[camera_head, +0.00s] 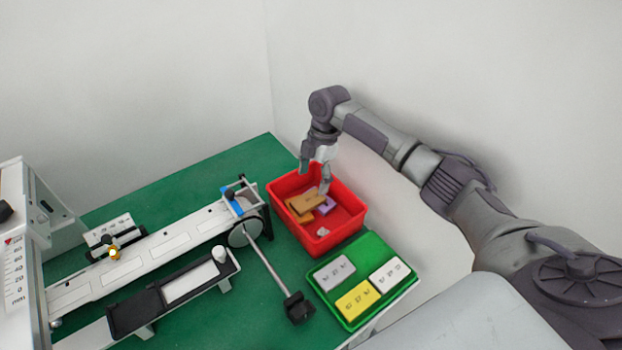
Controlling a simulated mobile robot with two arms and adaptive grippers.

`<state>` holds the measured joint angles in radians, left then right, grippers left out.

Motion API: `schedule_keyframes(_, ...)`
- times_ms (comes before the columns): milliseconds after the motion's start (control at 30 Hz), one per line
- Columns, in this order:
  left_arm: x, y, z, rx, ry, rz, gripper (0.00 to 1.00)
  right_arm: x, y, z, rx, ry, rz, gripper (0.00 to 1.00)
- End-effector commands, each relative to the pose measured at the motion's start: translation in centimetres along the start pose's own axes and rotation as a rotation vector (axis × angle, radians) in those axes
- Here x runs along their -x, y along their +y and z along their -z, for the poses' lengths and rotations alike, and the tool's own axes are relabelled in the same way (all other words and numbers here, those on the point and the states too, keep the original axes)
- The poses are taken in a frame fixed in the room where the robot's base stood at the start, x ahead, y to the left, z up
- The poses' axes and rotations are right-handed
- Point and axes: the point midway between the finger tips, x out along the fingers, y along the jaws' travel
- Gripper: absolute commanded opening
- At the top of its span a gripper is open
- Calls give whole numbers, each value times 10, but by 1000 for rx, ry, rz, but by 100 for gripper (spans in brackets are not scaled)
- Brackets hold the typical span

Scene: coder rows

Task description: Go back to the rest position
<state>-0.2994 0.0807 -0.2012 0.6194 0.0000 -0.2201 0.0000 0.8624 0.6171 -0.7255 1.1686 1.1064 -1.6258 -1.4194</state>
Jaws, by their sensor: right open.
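My right arm reaches in from the right side of the head view. My right gripper (315,175) points down over the red bin (345,238), with its fingers apart. Orange-brown blocks (306,202), a purple block (327,205) and a small pale piece (323,232) lie in the bin. I see nothing held between the fingers. Whether a fingertip touches a block is hard to tell. My left gripper does not show.
A green tray (375,305) with grey, white and yellow labelled blocks stands in front of the bin. A metal rail machine (150,252) with a rod and black knob (298,308) fills the green table's left. Walls stand close behind.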

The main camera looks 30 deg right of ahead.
Motion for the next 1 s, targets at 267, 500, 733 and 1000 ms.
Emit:
schedule_keyframes(267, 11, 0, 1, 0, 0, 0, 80, 12, 0, 0, 0, 0, 1, 76)
schedule_keyframes(500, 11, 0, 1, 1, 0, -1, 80, 12, 0, 0, 0, 0, 1, 76)
schedule_keyframes(733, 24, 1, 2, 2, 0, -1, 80, 25, 0, 3, 1, 0, 0, 76)
schedule_keyframes(1000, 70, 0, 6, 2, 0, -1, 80, 70, 0, 12, 1, 0, 1, 76)
